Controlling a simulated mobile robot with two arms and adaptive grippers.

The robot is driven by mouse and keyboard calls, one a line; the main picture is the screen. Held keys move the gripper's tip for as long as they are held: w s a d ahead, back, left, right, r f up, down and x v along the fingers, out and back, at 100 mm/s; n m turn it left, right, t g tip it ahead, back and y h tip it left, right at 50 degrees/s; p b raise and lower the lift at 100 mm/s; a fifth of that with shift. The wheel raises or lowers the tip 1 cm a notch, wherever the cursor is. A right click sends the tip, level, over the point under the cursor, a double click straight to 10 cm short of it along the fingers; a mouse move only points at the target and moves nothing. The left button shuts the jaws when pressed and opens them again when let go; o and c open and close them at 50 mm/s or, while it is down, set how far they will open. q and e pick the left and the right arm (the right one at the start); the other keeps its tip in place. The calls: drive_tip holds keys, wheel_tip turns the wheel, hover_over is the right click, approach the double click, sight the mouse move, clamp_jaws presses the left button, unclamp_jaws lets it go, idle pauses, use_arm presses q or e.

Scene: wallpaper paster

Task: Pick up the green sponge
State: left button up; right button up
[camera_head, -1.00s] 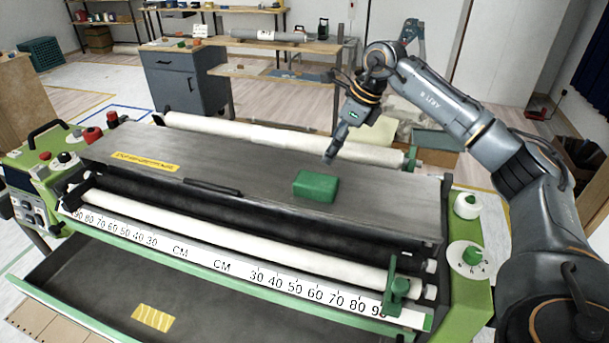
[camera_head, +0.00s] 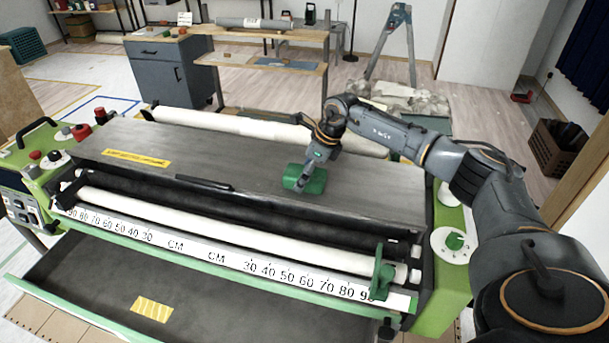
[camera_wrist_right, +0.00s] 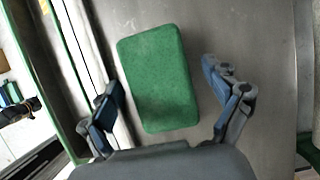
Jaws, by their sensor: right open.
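The green sponge (camera_head: 313,181) is a rounded block lying on the grey metal top of the wallpaper paster (camera_head: 240,170). My right gripper (camera_head: 303,183) reaches down over it and covers part of it in the head view. In the right wrist view the sponge (camera_wrist_right: 158,78) lies between the two spread fingers of my right gripper (camera_wrist_right: 165,105), with a gap on each side. The gripper is open and holds nothing. My left gripper is not in view.
A dark handle bar (camera_head: 205,183) lies on the paster top left of the sponge. A white roller (camera_head: 240,234) and ruler run along the front, with a green clamp (camera_head: 382,270) at right. Behind stand a grey cabinet (camera_head: 165,72) and a shelf table.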

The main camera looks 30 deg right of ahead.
drive_tip(key=shift+f+b, duration=0.25)
drive_tip(key=shift+b, duration=0.05)
idle(0.5)
drive_tip(key=c, duration=1.1)
